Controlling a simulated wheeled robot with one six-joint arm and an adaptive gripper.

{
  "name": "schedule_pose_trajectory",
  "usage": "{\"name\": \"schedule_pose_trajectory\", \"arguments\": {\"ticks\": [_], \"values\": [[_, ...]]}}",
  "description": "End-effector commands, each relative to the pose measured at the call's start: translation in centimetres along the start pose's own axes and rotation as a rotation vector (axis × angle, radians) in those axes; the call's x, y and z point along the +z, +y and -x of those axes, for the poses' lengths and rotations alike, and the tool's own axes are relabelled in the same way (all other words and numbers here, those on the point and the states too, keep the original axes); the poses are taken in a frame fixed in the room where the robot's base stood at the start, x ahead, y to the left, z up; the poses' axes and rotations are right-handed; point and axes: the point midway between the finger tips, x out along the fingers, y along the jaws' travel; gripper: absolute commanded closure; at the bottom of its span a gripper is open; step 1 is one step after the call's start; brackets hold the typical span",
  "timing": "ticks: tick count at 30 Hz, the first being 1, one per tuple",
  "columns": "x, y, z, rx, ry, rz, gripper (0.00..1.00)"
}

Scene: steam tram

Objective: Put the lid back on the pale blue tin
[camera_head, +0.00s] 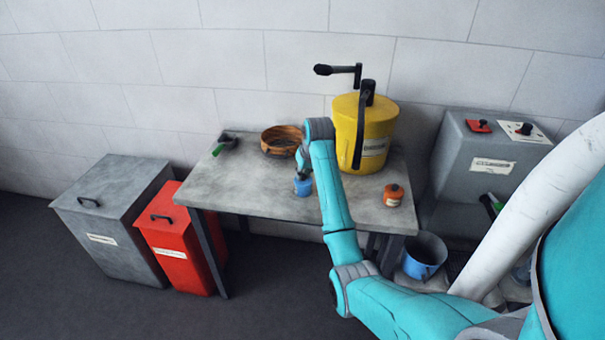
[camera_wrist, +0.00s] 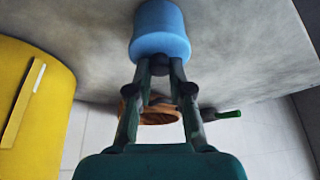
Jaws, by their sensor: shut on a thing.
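The pale blue tin (camera_head: 303,187) stands near the front edge of the grey table, left of my forearm. My gripper (camera_head: 303,174) is directly above it, pointing down. In the wrist view the fingers (camera_wrist: 160,66) are shut on a small dark knob at the gripper-side face of the blue lid (camera_wrist: 160,48). The lid and the tin (camera_wrist: 158,18) look like one blue cylinder there, in line with each other. I cannot tell whether a thin gap is left between them.
An orange tin (camera_head: 393,195) stands right of my arm and a yellow container with a crank (camera_head: 375,125) behind it. A round wooden sieve (camera_head: 280,139) and a green-handled tool (camera_head: 224,144) lie at the back left. The table's front left (camera_head: 240,190) is clear.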

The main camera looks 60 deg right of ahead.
Motion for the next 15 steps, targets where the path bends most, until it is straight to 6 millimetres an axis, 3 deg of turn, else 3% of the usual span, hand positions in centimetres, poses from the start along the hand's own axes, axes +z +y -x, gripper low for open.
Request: {"name": "schedule_pose_trajectory", "arguments": {"ticks": [12,13,15], "values": [[-0.01,0.01,-0.03,0.0,0.0,0.0,1.0],[-0.01,0.01,-0.03,0.0,0.0,0.0,0.77],[-0.01,0.01,-0.03,0.0,0.0,0.0,0.6]]}}
